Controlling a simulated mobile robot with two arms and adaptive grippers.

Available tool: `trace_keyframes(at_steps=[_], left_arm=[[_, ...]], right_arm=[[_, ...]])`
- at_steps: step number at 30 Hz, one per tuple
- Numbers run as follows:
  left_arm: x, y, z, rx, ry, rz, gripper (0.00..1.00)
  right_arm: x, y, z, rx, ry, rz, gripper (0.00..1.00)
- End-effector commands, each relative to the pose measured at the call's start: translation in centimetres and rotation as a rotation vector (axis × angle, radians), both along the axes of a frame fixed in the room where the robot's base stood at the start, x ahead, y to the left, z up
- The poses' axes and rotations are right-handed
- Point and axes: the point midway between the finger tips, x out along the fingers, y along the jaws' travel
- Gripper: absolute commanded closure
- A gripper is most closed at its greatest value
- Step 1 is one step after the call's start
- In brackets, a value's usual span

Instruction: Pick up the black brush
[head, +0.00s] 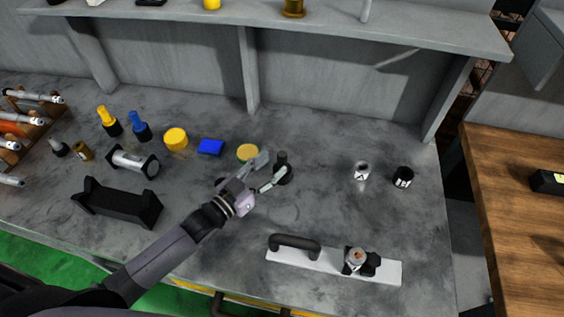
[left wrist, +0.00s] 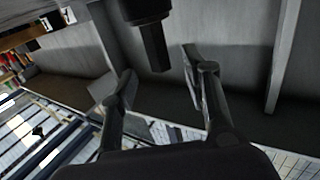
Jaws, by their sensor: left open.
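The black brush (head: 283,167) appears to be the small dark piece standing upright on the grey bench, with a round base and a narrow handle. My left gripper (head: 268,171) is open just to its left, with its fingers pointing towards it. In the left wrist view, which is turned over, a black piece with a wide round part and an angular handle (left wrist: 153,45) reaches between the open fingers (left wrist: 158,72). It looks like the same brush, apart from both fingers; I cannot tell the exact gap. My right gripper is not in view.
A yellow-topped tin (head: 248,152) and a blue block (head: 211,147) stand close to the left gripper. A black cradle (head: 117,203) is at left. A white plate with a black handle (head: 295,246) lies in front. A shelf (head: 330,30) overhangs the back. Bench at right centre is mostly clear.

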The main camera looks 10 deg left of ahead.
Motion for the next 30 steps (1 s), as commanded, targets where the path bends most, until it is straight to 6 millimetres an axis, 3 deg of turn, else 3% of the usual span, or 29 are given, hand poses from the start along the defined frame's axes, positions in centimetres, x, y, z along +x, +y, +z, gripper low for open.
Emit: trace_keyframes(at_steps=[9, 18, 30], left_arm=[[4.0, -2.3, 0.2, 0.0, -0.002, 0.0, 0.57], [4.3, -2.5, 0.1, 0.0, 0.0, -0.001, 0.57], [4.3, -2.5, 0.1, 0.0, -0.001, 0.0, 0.84]], right_arm=[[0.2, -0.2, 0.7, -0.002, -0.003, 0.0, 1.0], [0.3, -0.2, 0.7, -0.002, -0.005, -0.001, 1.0], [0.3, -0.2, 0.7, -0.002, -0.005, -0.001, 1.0]])
